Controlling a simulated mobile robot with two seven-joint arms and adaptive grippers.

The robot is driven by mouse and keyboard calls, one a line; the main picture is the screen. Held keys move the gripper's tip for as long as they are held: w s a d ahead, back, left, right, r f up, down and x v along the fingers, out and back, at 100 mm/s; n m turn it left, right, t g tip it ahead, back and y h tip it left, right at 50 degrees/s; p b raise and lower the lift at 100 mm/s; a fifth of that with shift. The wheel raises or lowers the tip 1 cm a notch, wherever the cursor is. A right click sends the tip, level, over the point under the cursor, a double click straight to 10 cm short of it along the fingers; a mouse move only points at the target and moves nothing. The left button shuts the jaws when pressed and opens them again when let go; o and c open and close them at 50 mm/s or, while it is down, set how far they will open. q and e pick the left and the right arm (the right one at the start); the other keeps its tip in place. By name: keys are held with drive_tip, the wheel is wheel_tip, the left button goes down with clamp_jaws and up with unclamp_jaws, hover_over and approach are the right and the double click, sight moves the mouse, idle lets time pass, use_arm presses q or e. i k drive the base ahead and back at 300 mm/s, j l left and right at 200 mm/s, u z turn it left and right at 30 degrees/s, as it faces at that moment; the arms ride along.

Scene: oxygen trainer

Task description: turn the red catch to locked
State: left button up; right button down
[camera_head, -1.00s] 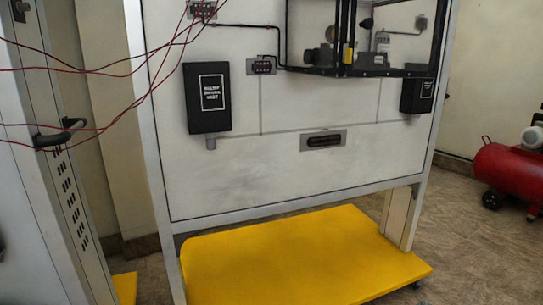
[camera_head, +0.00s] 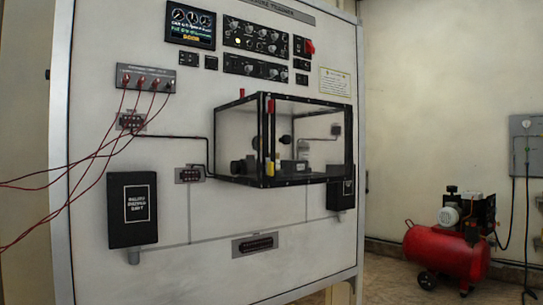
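A clear box with black edges (camera_head: 262,181) is mounted on the front of a white upright panel (camera_head: 90,268). A red switch-like part (camera_head: 310,46) is at the panel's upper right. I cannot tell which of these is the red catch, or whether it is locked. Neither of my grippers is in view.
Red cables (camera_head: 95,155) hang from a socket block (camera_head: 146,79) and run left in front of the panel. A black box (camera_head: 132,210) is at the panel's lower left.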

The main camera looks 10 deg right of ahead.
sight(269, 104)
drive_tip(key=i+l+u, duration=0.15)
drive_tip(key=l, duration=0.4)
drive_tip(key=i+l+u, duration=0.15)
drive_tip(key=l, duration=0.4)
drive_tip(key=l+u, duration=0.15)
drive_tip(key=l, duration=0.4)
drive_tip(key=i+l+u, duration=0.1)
drive_tip(key=l, duration=0.45)
